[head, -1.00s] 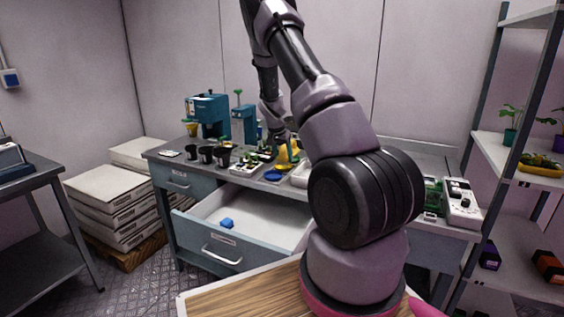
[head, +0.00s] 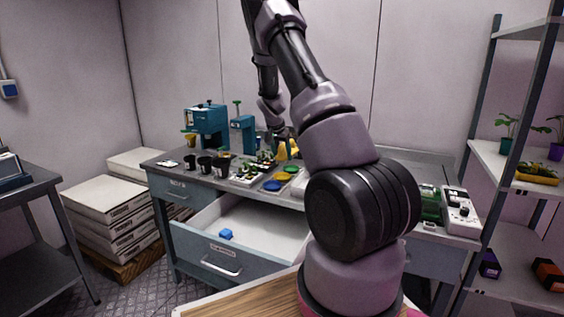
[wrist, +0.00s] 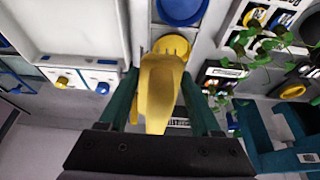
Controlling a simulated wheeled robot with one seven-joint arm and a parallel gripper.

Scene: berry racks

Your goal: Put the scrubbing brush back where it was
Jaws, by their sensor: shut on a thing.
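My gripper (wrist: 159,88) is shut on a yellow, elongated thing (wrist: 157,95) in the wrist view. It tapers toward the gripper base; I cannot tell for sure whether it is the scrubbing brush. In the head view my gripper (head: 283,137) is over the back of the workbench, largely behind my arm. The yellow thing (head: 284,151) shows below it, above or behind a row of small dishes. A blue dish (head: 272,186) is at the row's front, and it also shows in the wrist view (wrist: 181,8).
Black pots (head: 205,163) and a seedling tray (head: 247,176) crowd the bench left of the dishes. A teal machine (head: 206,125) stands behind. A plant shelf (head: 500,150) is at right.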

